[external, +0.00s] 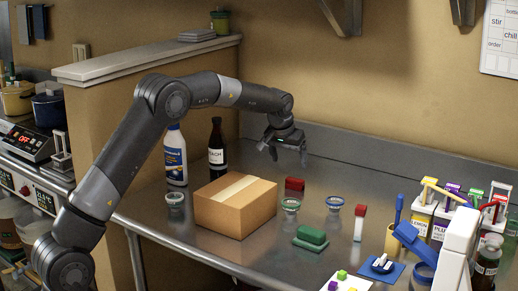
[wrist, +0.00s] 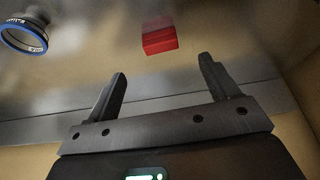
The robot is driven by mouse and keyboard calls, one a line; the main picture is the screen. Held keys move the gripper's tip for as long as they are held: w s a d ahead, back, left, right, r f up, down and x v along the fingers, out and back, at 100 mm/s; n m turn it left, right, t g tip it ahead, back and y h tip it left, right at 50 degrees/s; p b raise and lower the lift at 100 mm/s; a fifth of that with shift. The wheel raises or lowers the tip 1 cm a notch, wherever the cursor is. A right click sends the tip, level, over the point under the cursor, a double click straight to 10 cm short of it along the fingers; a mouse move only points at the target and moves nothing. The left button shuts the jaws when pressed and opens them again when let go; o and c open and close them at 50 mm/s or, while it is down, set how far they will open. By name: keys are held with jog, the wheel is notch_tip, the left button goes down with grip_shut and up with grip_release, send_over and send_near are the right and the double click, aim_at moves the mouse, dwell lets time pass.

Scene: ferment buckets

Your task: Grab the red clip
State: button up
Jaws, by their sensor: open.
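My gripper (external: 289,157) is open and empty, held in the air above the back of the steel table, with its fingers pointing down. In the wrist view, my gripper (wrist: 163,68) shows two spread fingers with nothing between them. A small red block (external: 294,187) lies on the table below the gripper, behind the cardboard box. It also shows in the wrist view (wrist: 160,38), beyond the fingertips and apart from them. A red clip-like piece (external: 493,207) is at the far right among the labelled containers, well away from my gripper. I cannot tell which red thing is the clip.
A cardboard box (external: 235,205) stands mid-table, with a white bottle (external: 175,157) and dark bottle (external: 217,150) behind. A blue-rimmed jar (external: 334,204), green-rimmed jar (external: 290,206), red-topped piece (external: 359,222) and green block (external: 310,237) stand nearby. The right end is crowded.

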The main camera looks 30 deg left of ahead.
aim_at(294, 180)
jog(key=x, duration=0.5)
jog(key=shift+f, duration=0.25)
jog(key=x, duration=0.5)
jog(key=shift+w+r, duration=0.1)
jog(key=shift+w, duration=0.15)
jog(key=shift+c, duration=0.6)
jog(key=c, duration=0.9)
